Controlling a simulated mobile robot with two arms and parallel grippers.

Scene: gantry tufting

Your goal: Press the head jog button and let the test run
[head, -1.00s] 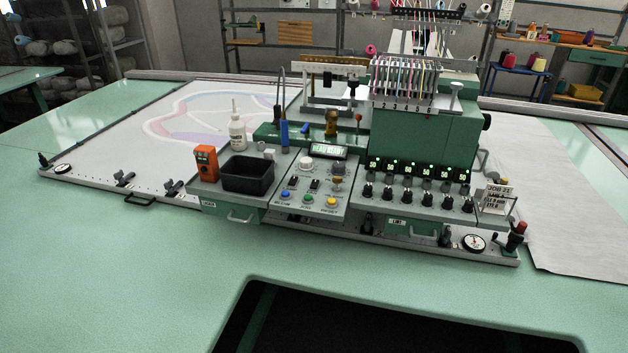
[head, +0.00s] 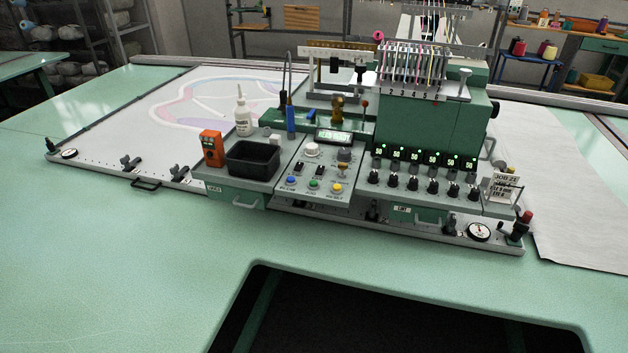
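The green tufting head (head: 428,135) stands on the gantry at the middle right of the head view. Its control panel (head: 296,172) is in front, with a blue button (head: 291,180), a green button (head: 314,185) and a yellow button (head: 336,188) along the near edge. The labels below them are too small to read surely, so I cannot tell which is the jog button. Neither gripper shows in the head view.
A black bin (head: 253,159), an orange meter (head: 212,148) and a white bottle (head: 243,115) stand left of the panel. Several black knobs (head: 412,183) line the right side. A dark cut-out (head: 390,310) opens in the near table edge. The green table (head: 110,240) is clear at left.

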